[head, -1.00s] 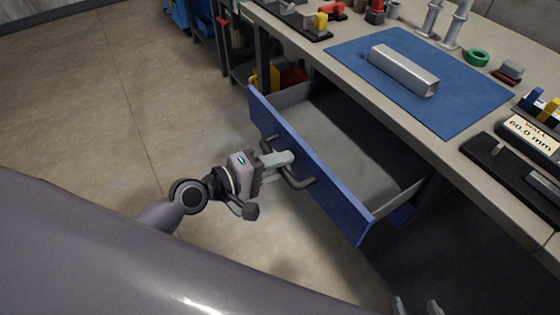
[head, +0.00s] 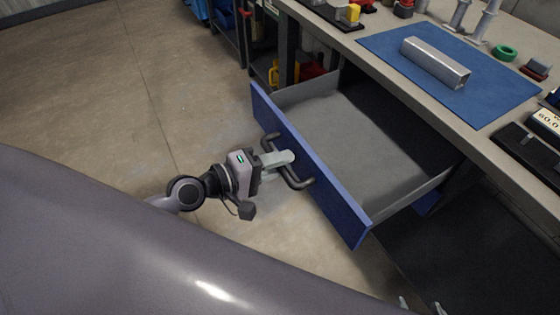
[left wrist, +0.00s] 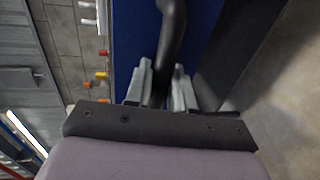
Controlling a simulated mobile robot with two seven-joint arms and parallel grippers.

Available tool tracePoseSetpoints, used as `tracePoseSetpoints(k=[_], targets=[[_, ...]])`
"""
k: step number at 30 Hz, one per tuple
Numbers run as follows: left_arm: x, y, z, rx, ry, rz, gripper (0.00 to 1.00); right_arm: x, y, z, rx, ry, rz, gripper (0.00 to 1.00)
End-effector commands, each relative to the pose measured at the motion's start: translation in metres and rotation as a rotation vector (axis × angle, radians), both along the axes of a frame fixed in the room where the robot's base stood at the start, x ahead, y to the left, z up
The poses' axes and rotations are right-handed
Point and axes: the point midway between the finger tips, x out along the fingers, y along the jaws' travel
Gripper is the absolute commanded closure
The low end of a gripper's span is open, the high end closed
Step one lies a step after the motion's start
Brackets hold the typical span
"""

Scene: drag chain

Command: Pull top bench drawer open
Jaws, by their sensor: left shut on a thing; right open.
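The top bench drawer has a blue front (head: 330,190) and a grey, empty-looking inside (head: 350,135). It stands well out from under the bench top. Its dark bar handle (head: 300,183) runs along the front. My left gripper (head: 284,159) is shut on the handle near its middle. In the left wrist view, the fingers (left wrist: 160,88) sit either side of the dark handle bar (left wrist: 170,40), against the blue front. My right gripper (head: 420,306) shows only as pale fingertips at the bottom edge, apart from the drawer.
The bench top (head: 480,135) carries a blue mat (head: 485,100) with a metal channel (head: 436,62), a green ring (head: 505,52) and other small parts. A bench leg (head: 289,50) stands behind the drawer. The floor (head: 100,90) to the left is clear.

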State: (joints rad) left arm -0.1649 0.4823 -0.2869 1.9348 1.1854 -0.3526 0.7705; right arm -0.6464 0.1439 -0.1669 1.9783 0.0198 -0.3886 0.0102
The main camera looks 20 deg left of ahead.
Motion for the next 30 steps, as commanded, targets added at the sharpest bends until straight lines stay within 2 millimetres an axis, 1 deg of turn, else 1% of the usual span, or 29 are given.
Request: tracePoseSetpoints(k=[8, 9, 10, 20, 23, 30], targets=[[0.000, 0.000, 0.000, 0.000, 0.000, 0.001, 1.00, 0.000, 0.000, 0.000, 0.001, 0.000, 0.001, 0.33], [0.000, 0.000, 0.000, 0.000, 0.000, 0.000, 0.63, 0.000, 0.000, 0.000, 0.001, 0.000, 0.001, 0.33], [0.000, 0.000, 0.000, 0.000, 0.000, 0.001, 0.59, 0.000, 0.000, 0.000, 0.001, 0.000, 0.001, 0.33], [-0.002, 0.002, 0.000, 0.001, -0.001, 0.001, 0.59, 0.000, 0.001, 0.000, 0.001, -0.001, 0.001, 0.33], [-0.009, 0.007, 0.000, 0.004, 0.001, 0.001, 0.59, 0.000, 0.001, -0.001, 0.001, -0.001, 0.001, 0.33], [-0.035, 0.028, 0.007, 0.005, 0.001, -0.001, 0.59, 0.001, 0.001, -0.007, 0.004, 0.001, 0.001, 0.33]])
